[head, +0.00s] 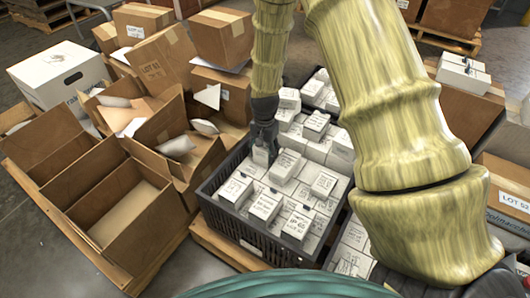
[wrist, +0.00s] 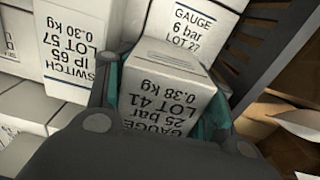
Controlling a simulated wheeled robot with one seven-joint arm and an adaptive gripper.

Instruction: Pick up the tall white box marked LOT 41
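The white box marked GAUGE, 25 bar, LOT 41, 0.38 kg (wrist: 165,95) sits between the teal-padded fingers of my gripper (wrist: 163,100) in the wrist view. The pads lie against both of its sides, so the gripper appears shut on it. In the head view my gripper (head: 263,140) points down at the left side of the dark crate (head: 232,222), with a small white box (head: 261,157) at its tips. I cannot tell whether the box is raised clear of what lies below. Its lower part is hidden.
A white box marked LOT 57 (wrist: 70,55) and a box marked LOT 27 (wrist: 188,28) stand close by in the wrist view. Several more white boxes fill the crate. Open cardboard boxes (head: 110,205) stand to its left. My arm hides part of the right side.

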